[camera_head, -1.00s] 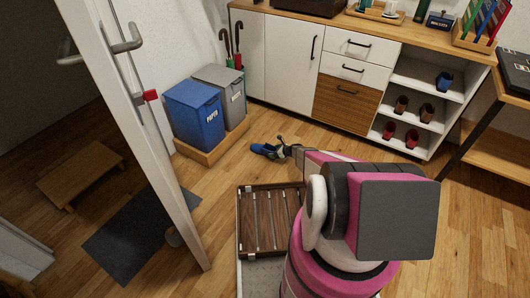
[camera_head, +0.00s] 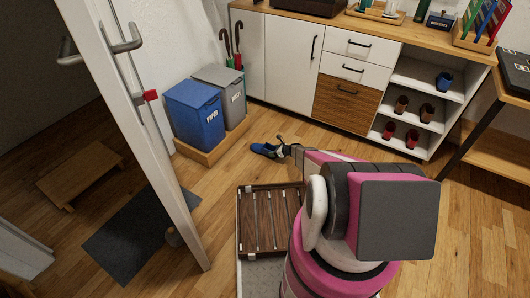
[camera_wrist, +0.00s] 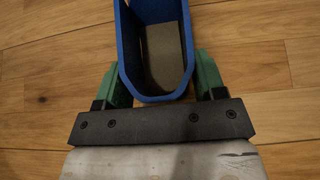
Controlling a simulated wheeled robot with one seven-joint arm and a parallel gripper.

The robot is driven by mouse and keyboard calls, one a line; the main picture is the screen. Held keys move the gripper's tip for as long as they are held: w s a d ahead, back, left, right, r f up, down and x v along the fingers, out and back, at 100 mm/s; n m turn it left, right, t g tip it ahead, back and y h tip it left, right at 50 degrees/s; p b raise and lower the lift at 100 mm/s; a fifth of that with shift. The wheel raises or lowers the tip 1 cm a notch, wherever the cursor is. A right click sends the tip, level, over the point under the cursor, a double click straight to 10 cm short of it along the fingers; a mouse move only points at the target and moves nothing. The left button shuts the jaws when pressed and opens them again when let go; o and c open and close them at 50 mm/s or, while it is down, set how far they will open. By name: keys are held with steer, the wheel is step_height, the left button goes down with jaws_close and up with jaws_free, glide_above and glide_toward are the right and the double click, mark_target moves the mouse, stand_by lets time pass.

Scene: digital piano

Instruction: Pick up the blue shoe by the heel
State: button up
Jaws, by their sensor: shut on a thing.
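The blue shoe (camera_head: 262,149) is on or just above the wooden floor, in front of the white cabinet. In the wrist view the shoe's open heel end (camera_wrist: 153,97) lies between the two green fingers of my gripper (camera_wrist: 158,80). The fingers stand on either side of the heel and are shut on it. The shoe's toe runs out of the top of the wrist view. In the head view my gripper (camera_head: 281,146) is at the shoe's right end, small and partly blended with it.
A blue paper bin (camera_head: 195,114) and a grey bin (camera_head: 222,94) stand on a wooden base behind the shoe. The white cabinet (camera_head: 282,60) has shelves with several other shoes at right. A slatted rack (camera_head: 268,220) lies in front. Floor around the shoe is clear.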

steer(key=shift+r, duration=2.8)
steer(key=shift+r, duration=0.1)
